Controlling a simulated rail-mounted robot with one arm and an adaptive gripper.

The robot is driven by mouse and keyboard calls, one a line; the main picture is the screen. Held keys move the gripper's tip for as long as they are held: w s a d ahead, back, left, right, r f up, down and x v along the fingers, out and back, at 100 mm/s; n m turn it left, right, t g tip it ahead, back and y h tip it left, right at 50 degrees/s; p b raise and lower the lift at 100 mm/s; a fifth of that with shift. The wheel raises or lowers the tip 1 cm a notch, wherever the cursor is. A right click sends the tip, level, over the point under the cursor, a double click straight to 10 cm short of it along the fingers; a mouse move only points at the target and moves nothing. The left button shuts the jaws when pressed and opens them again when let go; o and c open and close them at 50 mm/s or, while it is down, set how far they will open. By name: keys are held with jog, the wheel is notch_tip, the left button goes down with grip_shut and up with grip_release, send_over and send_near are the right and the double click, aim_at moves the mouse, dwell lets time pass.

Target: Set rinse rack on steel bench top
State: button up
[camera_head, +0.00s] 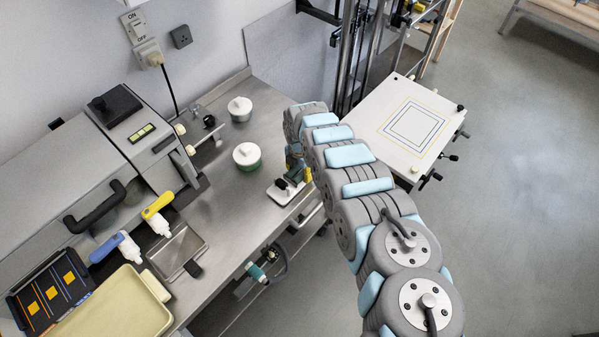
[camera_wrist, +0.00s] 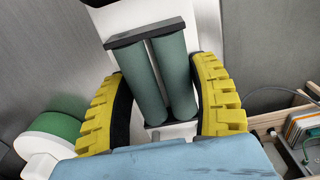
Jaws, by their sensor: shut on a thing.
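In the wrist view, my gripper (camera_wrist: 165,95) has its two yellow fingers on either side of a piece with two green cylinders (camera_wrist: 160,80) joined by dark end bars, seemingly the rinse rack. A white slab (camera_wrist: 135,18) shows behind it. In the head view, the green and dark piece (camera_head: 291,177) and a white plate (camera_head: 283,193) are at the right edge of the steel bench top (camera_head: 222,225). My arm hides most of my gripper there. Whether the rack touches the bench or the plate, I cannot tell.
A cream tray (camera_head: 115,305) and two bottles are at the left. A white board (camera_head: 410,122) is at the right. The bench middle is bare.

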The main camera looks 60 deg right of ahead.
aim_at(299, 170)
jog(key=shift+f, duration=0.25)
jog(key=shift+f, duration=0.15)
jog(key=o, duration=1.2)
jog(key=shift+o, duration=0.2)
jog(key=shift+w+d+r, duration=0.1)
jog(key=shift+r, duration=0.85)
notch_tip(299, 170, up, 10)
jog(key=shift+r, duration=0.2)
